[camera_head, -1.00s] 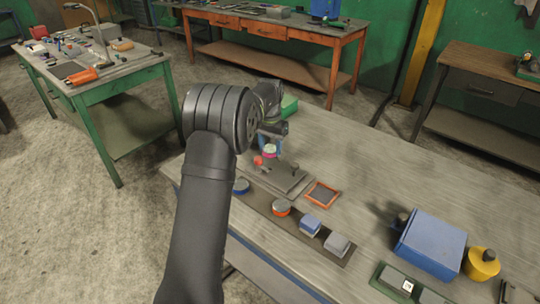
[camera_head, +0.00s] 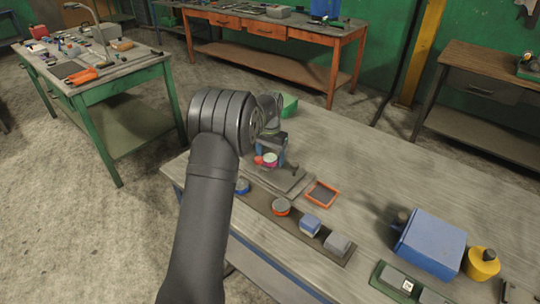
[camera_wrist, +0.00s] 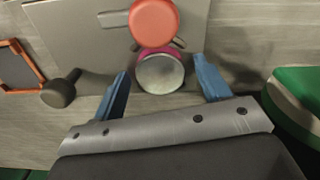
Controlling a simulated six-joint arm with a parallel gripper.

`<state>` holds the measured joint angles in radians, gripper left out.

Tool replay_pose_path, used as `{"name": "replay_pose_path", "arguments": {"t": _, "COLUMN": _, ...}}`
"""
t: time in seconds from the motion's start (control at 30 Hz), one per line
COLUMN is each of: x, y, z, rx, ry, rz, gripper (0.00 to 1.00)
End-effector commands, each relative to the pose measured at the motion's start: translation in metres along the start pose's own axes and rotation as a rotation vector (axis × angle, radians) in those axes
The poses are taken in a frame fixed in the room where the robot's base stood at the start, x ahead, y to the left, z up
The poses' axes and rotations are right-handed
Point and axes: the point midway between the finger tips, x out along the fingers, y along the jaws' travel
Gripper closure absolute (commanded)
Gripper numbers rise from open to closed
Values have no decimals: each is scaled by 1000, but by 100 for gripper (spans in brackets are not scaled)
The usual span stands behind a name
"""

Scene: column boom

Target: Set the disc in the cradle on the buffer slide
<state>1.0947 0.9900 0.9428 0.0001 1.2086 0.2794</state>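The disc (camera_wrist: 160,73) has a silver face and a magenta rim. In the wrist view it is between the two blue fingers of my gripper (camera_wrist: 161,82), with a visible gap on each side. Dark prongs, apparently the cradle (camera_wrist: 179,43), show at its far edge; how deep it sits is hidden. A red ball knob (camera_wrist: 153,20) is just beyond it, over the grey plate of the slide (camera_wrist: 85,30). In the head view my gripper (camera_head: 272,154) is low over the slide (camera_head: 283,180), with the disc (camera_head: 270,160) between its fingers.
A dark knob (camera_wrist: 60,92) stands beside the plate. An orange-rimmed tray (camera_head: 322,194) lies to the right. A dark strip (camera_head: 262,208) in front bears several pucks and blocks. A green bin (camera_head: 290,104) is behind my gripper; a blue box (camera_head: 430,244) is farther right.

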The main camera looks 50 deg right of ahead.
Motion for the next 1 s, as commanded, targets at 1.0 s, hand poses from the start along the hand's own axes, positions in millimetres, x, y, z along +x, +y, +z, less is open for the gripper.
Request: {"name": "replay_pose_path", "arguments": {"t": 1.0, "x": -123, "y": 0, "z": 0, "rx": 0, "ry": 1, "rz": 0, "gripper": 30}}
